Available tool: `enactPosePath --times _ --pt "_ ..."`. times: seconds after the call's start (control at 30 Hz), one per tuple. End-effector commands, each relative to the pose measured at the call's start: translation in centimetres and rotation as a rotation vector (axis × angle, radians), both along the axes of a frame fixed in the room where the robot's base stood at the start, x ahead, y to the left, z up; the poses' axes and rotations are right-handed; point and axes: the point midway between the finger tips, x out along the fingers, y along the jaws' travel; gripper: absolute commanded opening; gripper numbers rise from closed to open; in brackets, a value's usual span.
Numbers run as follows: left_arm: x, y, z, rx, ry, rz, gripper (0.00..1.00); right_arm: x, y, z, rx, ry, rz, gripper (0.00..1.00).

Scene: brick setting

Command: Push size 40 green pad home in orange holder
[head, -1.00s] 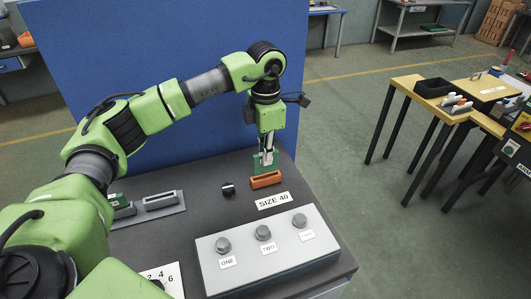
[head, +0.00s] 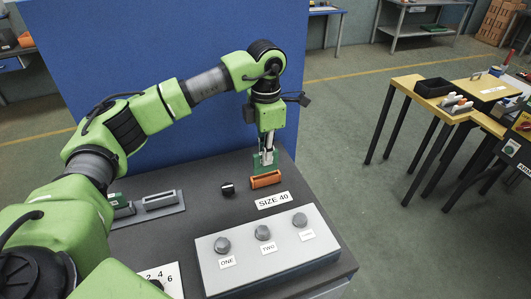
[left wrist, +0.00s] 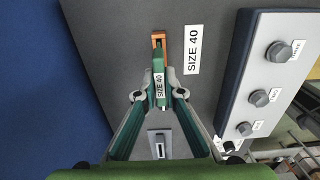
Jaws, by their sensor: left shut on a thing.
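The orange holder (head: 266,180) lies on the dark bench top, behind the SIZE 40 label (head: 272,201). My left gripper (head: 267,158) points down and is shut on the green pad (head: 257,165). In the head view the pad is upright, just behind and above the holder's slot. In the left wrist view the pad (left wrist: 158,88) carries a SIZE 40 tag and sits between the fingertips (left wrist: 159,98). The orange holder (left wrist: 160,45) shows beyond it. Whether the pad's lower edge touches the holder is unclear. My right gripper is not in view.
A grey box with several knobs (head: 265,255) stands in front of the holder. Grey slotted holders (head: 160,201) are at the left, with a green piece beside them. A small black knob (head: 228,189) lies between. A blue panel (head: 180,60) rises behind the bench.

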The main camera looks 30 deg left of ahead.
Motion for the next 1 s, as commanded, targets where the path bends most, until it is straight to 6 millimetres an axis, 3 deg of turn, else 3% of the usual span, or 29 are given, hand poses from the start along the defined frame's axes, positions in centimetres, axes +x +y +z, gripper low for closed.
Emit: enactPosePath --times 1.0 --pt "0.0 0.0 -3.1 0.001 0.001 0.000 0.00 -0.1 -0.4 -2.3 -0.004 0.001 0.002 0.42"
